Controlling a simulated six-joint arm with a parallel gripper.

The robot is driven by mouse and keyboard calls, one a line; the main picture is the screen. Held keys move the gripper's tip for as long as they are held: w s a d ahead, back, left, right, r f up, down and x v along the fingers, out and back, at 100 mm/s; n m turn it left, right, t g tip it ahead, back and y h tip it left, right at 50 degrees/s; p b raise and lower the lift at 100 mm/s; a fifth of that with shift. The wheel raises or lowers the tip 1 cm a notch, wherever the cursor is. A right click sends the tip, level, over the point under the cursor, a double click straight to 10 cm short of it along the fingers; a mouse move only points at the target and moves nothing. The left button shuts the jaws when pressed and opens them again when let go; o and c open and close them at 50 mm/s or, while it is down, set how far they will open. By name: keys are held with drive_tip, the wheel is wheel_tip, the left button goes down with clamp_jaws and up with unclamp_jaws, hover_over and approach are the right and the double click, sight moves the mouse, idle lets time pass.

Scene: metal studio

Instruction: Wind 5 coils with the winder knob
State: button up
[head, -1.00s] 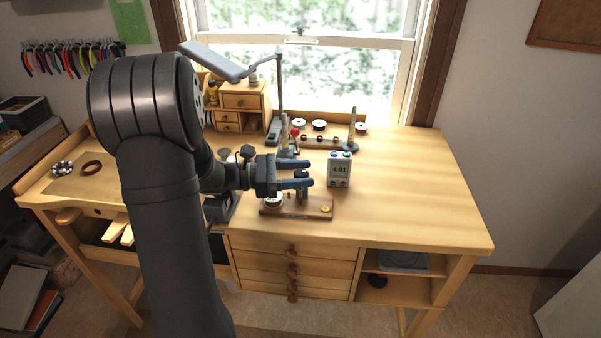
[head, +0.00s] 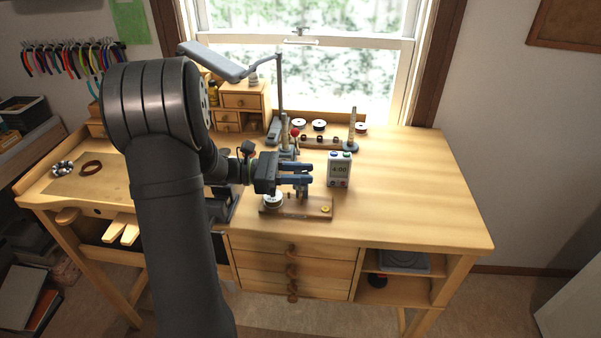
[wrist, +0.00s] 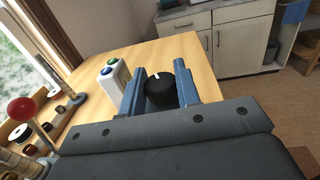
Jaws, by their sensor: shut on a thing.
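The winder is a wooden base (head: 318,212) near the front of the bench, with a round white-topped part (head: 272,201) at its left end and a yellow spot at its right end. Its black round knob (wrist: 160,92) has a white mark and shows between my fingers in the wrist view. My gripper (head: 308,173) is over the base, its blue fingers shut on the knob. In the head view the gripper mostly hides the knob. I cannot count any coils from these views.
Behind are a red-balled lever (head: 295,132), a wooden rack (head: 322,143) with spools, and a lamp post (head: 280,95). The bench (head: 420,190) is clear to the right.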

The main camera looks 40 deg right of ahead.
drive_tip(key=shift+m+g+y, duration=2)
drive_tip(key=shift+m+y, duration=0.1)
drive_tip(key=shift+y, duration=0.5)
drive_tip(key=o, duration=1)
drive_tip(key=shift+c, duration=0.2)
